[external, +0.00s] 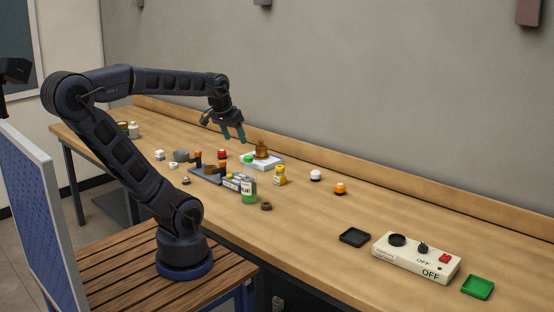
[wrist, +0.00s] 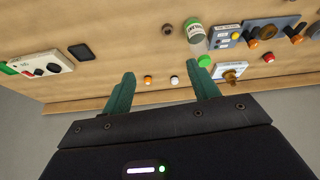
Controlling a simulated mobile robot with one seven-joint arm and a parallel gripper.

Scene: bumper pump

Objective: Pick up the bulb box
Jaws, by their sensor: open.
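My gripper (external: 235,138) is open and empty, raised above the back of the bench near a white base with a brass-coloured part (external: 261,150). I cannot tell for certain which thing is the bulb box. A small white and dark box (external: 160,155) stands at the left of the bench, well away from my gripper; it may be the one. I cannot make it out in the wrist view.
A white-capped piece (external: 315,175) and an orange-capped piece (external: 340,188) stand apart. A switch panel (external: 415,258) lies between a black tray (external: 354,236) and green tray (external: 477,287).

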